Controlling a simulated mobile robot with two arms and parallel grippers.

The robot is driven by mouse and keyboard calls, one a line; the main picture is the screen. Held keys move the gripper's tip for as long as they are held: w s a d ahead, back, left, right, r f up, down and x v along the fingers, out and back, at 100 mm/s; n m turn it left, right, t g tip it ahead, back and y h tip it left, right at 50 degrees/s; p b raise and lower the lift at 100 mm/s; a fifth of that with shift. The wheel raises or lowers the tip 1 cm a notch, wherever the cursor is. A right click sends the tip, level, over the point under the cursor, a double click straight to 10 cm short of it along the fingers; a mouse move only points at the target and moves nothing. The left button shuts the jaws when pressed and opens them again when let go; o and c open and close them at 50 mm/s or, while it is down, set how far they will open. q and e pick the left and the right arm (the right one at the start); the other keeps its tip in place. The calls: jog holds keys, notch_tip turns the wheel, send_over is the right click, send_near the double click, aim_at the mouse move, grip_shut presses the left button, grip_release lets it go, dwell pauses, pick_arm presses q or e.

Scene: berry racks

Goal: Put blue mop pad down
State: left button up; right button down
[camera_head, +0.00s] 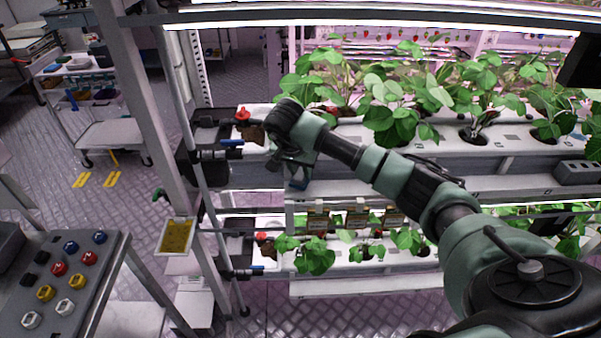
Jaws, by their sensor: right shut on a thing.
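My right gripper (292,168) hangs at the end of my right arm, in front of the left part of the plant rack. It points down and is shut on a small dark blue thing (298,184), seemingly the blue mop pad. Only a little of the pad shows under the wrist, and the fingers are largely hidden. It is held in the air at about the height between the upper and lower plant shelves. My left gripper is out of view.
The upper white trough (482,158) and lower trough (345,262) hold strawberry plants. A rack post and pipes with red and blue valves stand left of the gripper. A button panel (62,275) is at lower left. A trolley (112,135) stands at upper left. Patterned floor lies between.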

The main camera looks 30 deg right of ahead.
jog(key=shift+f, duration=0.95)
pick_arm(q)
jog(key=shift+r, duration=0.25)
pick_arm(e)
jog(key=shift+f, duration=0.1)
jog(key=c, duration=1.4)
grip_release()
jog(key=shift+c, duration=0.2)
